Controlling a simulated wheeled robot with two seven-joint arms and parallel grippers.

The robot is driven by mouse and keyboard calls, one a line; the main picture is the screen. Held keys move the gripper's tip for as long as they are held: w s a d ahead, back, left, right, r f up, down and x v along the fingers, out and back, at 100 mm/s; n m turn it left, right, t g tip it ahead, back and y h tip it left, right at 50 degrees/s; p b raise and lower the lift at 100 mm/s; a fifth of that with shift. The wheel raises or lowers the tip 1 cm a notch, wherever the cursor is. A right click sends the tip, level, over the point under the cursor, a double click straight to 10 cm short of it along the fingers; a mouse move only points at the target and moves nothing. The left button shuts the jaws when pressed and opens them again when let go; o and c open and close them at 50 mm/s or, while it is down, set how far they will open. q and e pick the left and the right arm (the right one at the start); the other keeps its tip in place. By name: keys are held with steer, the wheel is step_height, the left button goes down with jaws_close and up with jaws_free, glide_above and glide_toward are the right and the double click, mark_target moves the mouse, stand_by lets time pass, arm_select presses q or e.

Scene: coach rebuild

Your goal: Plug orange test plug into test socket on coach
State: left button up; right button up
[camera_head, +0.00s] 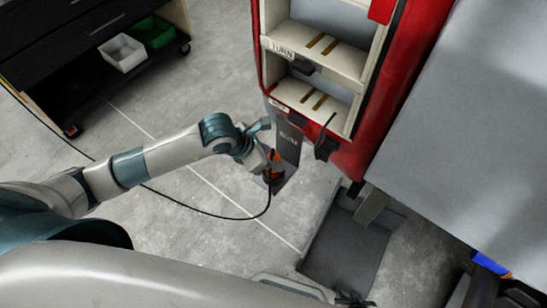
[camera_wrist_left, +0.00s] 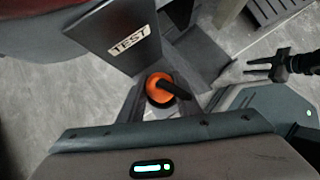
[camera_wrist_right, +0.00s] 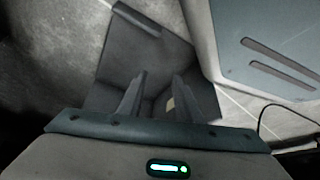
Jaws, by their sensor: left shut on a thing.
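The orange test plug (camera_head: 275,156) is at the end of my left arm in the head view, beside the dark panel (camera_head: 290,140) of the test socket. My left gripper (camera_wrist_left: 160,95) is shut on the plug, whose round orange body (camera_wrist_left: 157,87) shows between the fingers. The panel marked TEST (camera_wrist_left: 118,38) stands just beyond it. The socket opening is not clear in any view, and I cannot tell whether the plug touches it. A black cable (camera_head: 225,217) hangs from the plug. My right gripper (camera_wrist_right: 156,85) is open and empty, low down above dark flat surfaces.
The red coach body (camera_head: 350,158) with cream steps (camera_head: 318,92) rises behind the panel. A large grey surface (camera_head: 465,120) fills the right side. A dark cart (camera_head: 100,50) with a white bin (camera_head: 122,52) and a green bin (camera_head: 155,32) stands upper left. The floor between is open.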

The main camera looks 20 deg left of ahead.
arm_select(q)
steer(key=shift+r, duration=0.15)
arm_select(e)
steer(key=shift+s+d+r+g, duration=0.3)
steer(key=shift+s+d+g, duration=0.1)
steer(key=shift+s+d, duration=0.1)
steer(key=shift+s+d+r+g, duration=0.25)
steer(key=shift+s+d+g, duration=0.15)
steer(key=shift+s+d, duration=0.1)
steer(key=shift+f, duration=0.15)
stand_by(1.0)
arm_select(q)
steer(key=shift+b, duration=0.3)
arm_select(e)
steer(key=shift+s+f, duration=0.1)
arm_select(q)
steer(key=shift+f+b, duration=0.4)
steer(key=shift+f, duration=0.2)
arm_select(e)
steer(key=shift+f, duration=0.4)
arm_select(q)
steer(key=o, duration=0.9)
